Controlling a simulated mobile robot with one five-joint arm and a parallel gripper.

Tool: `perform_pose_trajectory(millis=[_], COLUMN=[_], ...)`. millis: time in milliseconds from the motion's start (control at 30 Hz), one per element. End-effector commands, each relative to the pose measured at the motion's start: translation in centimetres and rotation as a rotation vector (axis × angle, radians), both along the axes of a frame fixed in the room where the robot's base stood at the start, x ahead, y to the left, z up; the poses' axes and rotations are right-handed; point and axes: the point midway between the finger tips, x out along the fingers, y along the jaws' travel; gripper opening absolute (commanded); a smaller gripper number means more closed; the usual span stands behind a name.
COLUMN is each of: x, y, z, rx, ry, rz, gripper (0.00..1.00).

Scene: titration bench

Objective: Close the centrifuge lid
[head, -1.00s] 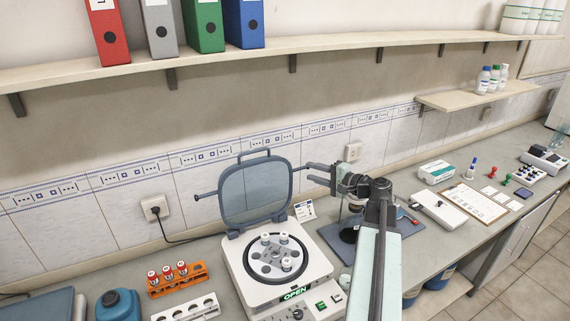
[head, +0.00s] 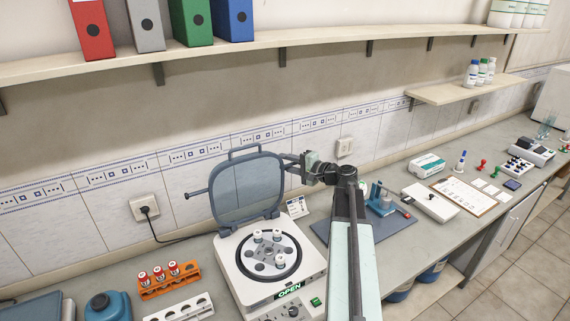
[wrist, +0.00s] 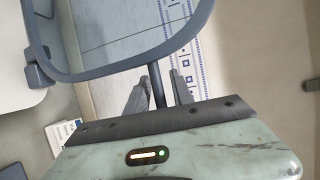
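The centrifuge (head: 262,287) stands on the bench with its lid (head: 246,188) raised upright behind the rotor (head: 268,256). The lid is a blue-grey frame with a clear pane, a top handle and a side peg at each side; it also shows in the wrist view (wrist: 120,72). A green display on the centrifuge reads OPEN. Several capped tubes sit in the rotor. My gripper (head: 289,162) is at the lid's right edge. In the wrist view its two fingers (wrist: 157,88) stand apart, with the lid's right peg (wrist: 156,82) between them; firm contact is not visible.
An orange rack (head: 168,284) with red-capped tubes and a white rack (head: 182,312) stand left of the centrifuge. A blue-grey stand (head: 381,200) is right of my arm. A wall socket (head: 144,208) and tiled wall are close behind the lid. A shelf (head: 300,50) runs above.

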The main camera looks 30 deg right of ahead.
Motion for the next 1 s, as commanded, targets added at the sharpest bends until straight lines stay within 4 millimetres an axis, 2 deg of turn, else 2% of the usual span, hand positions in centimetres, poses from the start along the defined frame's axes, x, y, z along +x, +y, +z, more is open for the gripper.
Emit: perform_pose_trajectory(millis=[33,67,100,1000], x=[0.0,0.0,0.01,0.05], y=[0.02,0.02,0.03,0.18], z=[0.0,0.0,0.0,-0.04], rx=[0.0,0.0,0.0,-0.001], ry=[0.0,0.0,0.0,0.001], rz=[0.0,0.0,0.001,0.003], gripper=[0.11,0.03,0.0,0.0])
